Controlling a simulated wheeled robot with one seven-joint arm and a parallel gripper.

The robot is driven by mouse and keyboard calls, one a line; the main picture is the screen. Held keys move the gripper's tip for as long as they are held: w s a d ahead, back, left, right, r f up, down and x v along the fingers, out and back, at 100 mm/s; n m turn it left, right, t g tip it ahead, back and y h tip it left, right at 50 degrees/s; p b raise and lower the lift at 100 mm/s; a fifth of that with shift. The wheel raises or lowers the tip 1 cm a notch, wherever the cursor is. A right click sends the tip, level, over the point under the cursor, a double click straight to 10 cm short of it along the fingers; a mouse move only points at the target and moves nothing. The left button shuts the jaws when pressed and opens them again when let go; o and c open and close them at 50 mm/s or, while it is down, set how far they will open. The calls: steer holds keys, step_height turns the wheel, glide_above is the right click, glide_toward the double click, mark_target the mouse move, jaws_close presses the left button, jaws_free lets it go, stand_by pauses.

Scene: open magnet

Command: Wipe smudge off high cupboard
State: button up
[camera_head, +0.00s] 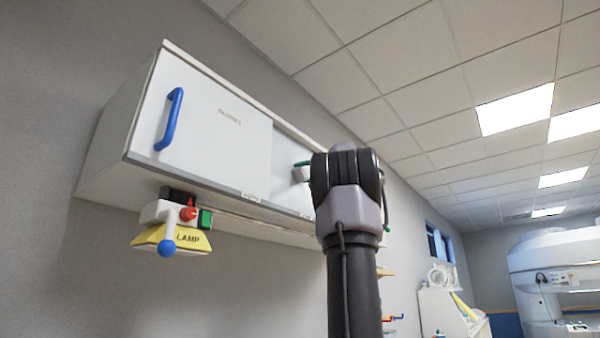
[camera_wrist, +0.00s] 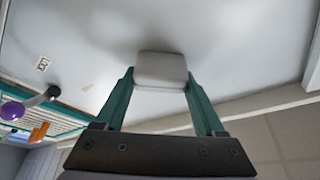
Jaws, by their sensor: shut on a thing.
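The high cupboard (camera_head: 200,118) is a long white wall box with a blue handle (camera_head: 169,120) on its left door. My gripper (camera_head: 303,166) is up at the cupboard's right part, mostly hidden behind my dark arm in the head view. In the wrist view its green fingers (camera_wrist: 160,88) are shut on a pale grey block (camera_wrist: 160,68), like a sponge or pad. The block is at the white cupboard face (camera_wrist: 235,45), touching or very close; I cannot tell which. Soft grey patches lie around it; I cannot tell smudge from shadow.
A yellow lamp (camera_head: 172,238) with a blue knob and a red button hangs under the cupboard's left end. A white cart (camera_head: 448,312) and a large white scanner (camera_head: 550,255) stand farther right. The cupboard's lower edge runs close below my gripper.

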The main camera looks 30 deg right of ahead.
steer(key=shift+w+d, duration=0.25)
steer(key=shift+d, duration=0.45)
steer(key=shift+w+d, duration=0.3)
steer(key=shift+d, duration=0.35)
steer(key=shift+w+d, duration=0.25)
steer(key=shift+d, duration=0.45)
steer(key=shift+s+d, duration=0.35)
steer(key=shift+s, duration=0.6)
steer(key=shift+s+d, duration=0.3)
steer(key=shift+s, duration=0.6)
steer(key=shift+s+d, duration=0.35)
steer(key=shift+s, duration=0.6)
steer(key=shift+s, duration=0.1)
steer(key=shift+s+d, duration=0.25)
steer(key=shift+s, duration=0.45)
steer(key=shift+s+d, duration=0.25)
steer(key=shift+s, duration=0.4)
